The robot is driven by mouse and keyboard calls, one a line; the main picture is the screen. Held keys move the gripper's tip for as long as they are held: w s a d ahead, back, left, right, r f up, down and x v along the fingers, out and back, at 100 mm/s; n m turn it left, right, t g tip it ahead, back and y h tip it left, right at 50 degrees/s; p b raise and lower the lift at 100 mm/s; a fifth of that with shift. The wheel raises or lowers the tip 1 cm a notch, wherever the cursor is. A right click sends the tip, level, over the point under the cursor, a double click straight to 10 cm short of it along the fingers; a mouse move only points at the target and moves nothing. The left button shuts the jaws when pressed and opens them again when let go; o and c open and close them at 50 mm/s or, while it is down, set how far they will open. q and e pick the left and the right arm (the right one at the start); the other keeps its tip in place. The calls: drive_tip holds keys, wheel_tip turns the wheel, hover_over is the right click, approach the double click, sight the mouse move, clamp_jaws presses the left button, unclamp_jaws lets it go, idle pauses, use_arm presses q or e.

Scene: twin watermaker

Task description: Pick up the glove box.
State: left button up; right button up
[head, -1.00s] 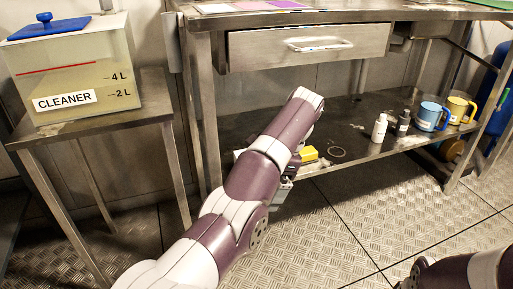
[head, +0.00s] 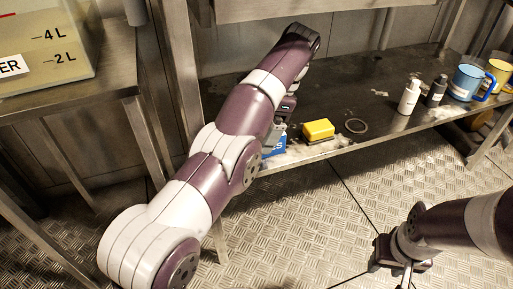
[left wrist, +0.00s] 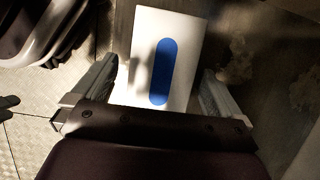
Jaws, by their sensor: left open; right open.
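The glove box is a white box with a blue oval on top, seen in the left wrist view (left wrist: 163,30). In the head view a blue and white part of it (head: 279,144) shows at the shelf's front edge, mostly hidden by my left arm. My left gripper (left wrist: 159,70) is open, with one finger on each side of the box. I cannot tell whether the fingers touch it. In the head view my left gripper (head: 272,138) is largely covered by its own arm. My right gripper (head: 402,268) is over the floor at lower right, empty and open.
On the lower shelf (head: 345,85) are a yellow block (head: 318,129), a ring (head: 356,126), a white bottle (head: 409,97), a dark bottle (head: 437,91), a blue mug (head: 466,82) and a yellow mug (head: 499,72). A cleaner tank (head: 45,60) stands on a side table at left.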

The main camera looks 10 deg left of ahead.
use_arm(q)
drive_tip(key=b+x, duration=0.1)
drive_tip(key=x, duration=0.2)
drive_tip(key=shift+a+f, duration=0.15)
drive_tip(key=shift+a, duration=0.1)
drive_tip(key=shift+f, duration=0.15)
drive_tip(key=c, duration=1.1)
